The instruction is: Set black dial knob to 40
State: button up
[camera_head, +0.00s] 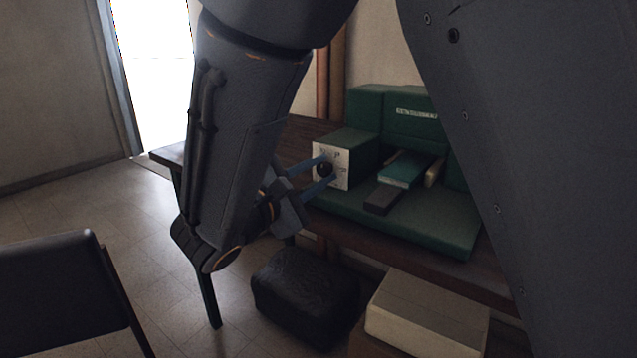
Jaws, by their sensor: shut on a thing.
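The black dial knob (325,169) is a small dark round knob on the white front plate (344,180) of a green box (356,143). Dark marks on the plate around the knob are too small to read, and I cannot tell where the knob points. My gripper (321,171) reaches in from the left with its two bluish fingers on either side of the knob, shut on it. My arm hides part of the table and the space left of the box.
The box stands on a green-covered base with a teal block (405,170) and a dark grey block (381,199) to its right. A black padded stool (305,295) and a cream box (428,315) are in front. A dark chair (55,290) stands at lower left. The floor between is open.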

jog(key=shift+f+m+b, duration=0.1)
jog(key=shift+m+b, duration=1.4)
jog(key=shift+m, duration=0.2)
jog(key=o, duration=1)
jog(key=shift+o, duration=0.2)
jog(key=v, duration=0.8)
